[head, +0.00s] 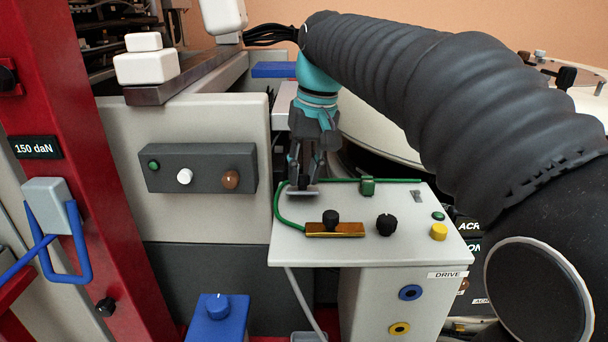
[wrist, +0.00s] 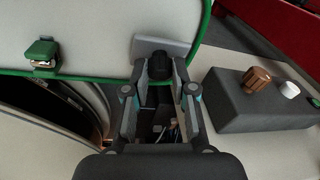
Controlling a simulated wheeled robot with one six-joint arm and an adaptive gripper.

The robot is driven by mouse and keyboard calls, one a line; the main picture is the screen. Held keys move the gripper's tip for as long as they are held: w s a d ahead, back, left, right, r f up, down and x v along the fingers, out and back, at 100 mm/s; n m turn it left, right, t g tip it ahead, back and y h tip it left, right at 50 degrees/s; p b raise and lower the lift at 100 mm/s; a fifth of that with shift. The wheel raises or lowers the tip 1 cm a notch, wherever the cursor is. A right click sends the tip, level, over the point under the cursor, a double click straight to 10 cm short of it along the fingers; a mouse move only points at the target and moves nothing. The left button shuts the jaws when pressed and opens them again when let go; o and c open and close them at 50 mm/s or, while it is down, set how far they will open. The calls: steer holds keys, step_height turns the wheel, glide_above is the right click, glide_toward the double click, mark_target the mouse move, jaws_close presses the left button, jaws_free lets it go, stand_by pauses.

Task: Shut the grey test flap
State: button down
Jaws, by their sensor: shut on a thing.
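A small grey plate, which looks like the grey test flap (head: 300,193), sits at the back left corner of the white console top (head: 300,251). It also shows in the wrist view (wrist: 181,46), by the green-edged corner of that top. A black knob (wrist: 160,63) is at the plate's near side. My gripper (head: 303,184) points down over the plate. In the wrist view, my gripper (wrist: 160,77) has its fingertips closed around the black knob. How far the flap is open cannot be told, since the fingers hide its lower part.
A green latch (head: 367,187) sits on the console's back edge. A brass bar with a black knob (head: 334,229), another black knob (head: 386,225) and a yellow button (head: 439,232) stand on its top. A dark grey control box (head: 205,168) is on the wall to the left.

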steer(key=s+f+t+b, duration=0.1)
steer(key=t+b, duration=0.1)
steer(key=b, duration=0.1)
steer(key=shift+f+b, duration=0.2)
steer(key=shift+b, duration=0.15)
steer(key=t+b, duration=0.1)
steer(key=b, duration=0.1)
steer(key=s+t+b, duration=0.1)
steer(key=b, duration=0.1)
steer(key=shift+a+f+t, duration=0.1)
steer(key=shift+f+t, duration=0.1)
steer(key=shift+t, duration=0.1)
steer(key=shift+w+r, duration=0.1)
steer(key=shift+r, duration=0.05)
steer(key=c, duration=0.9)
jaws_free()
steer(key=shift+c, duration=0.2)
steer(key=v, duration=1.2)
